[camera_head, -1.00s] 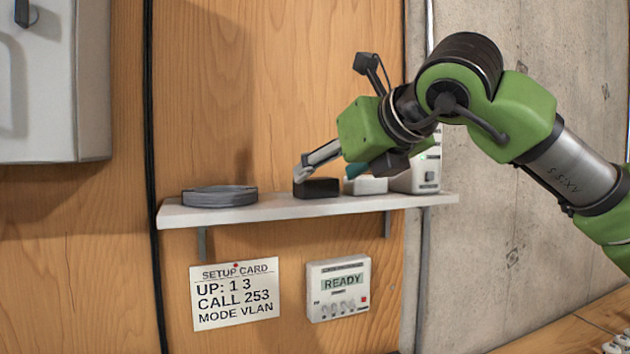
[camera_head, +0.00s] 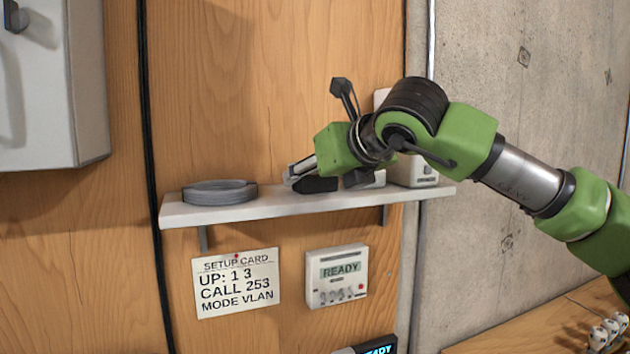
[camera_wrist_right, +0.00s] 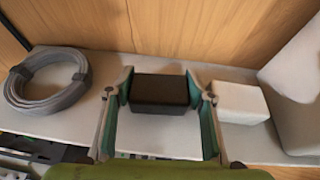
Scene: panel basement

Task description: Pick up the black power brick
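The black power brick (camera_head: 321,185) sits on the white wall shelf (camera_head: 240,208), and it also shows in the right wrist view (camera_wrist_right: 160,92). My right gripper (camera_head: 312,179) is at the brick, reaching in from the right. In the wrist view its two fingers (camera_wrist_right: 160,80) stand apart on either side of the brick, very close to its sides. A firm grip is not visible. In the head view the gripper hides part of the brick. My left gripper is not in view.
A grey cable coil (camera_head: 220,192) lies on the shelf at left. A white block (camera_wrist_right: 240,102) stands close right of the brick, with a larger white device (camera_head: 415,172) beyond it.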

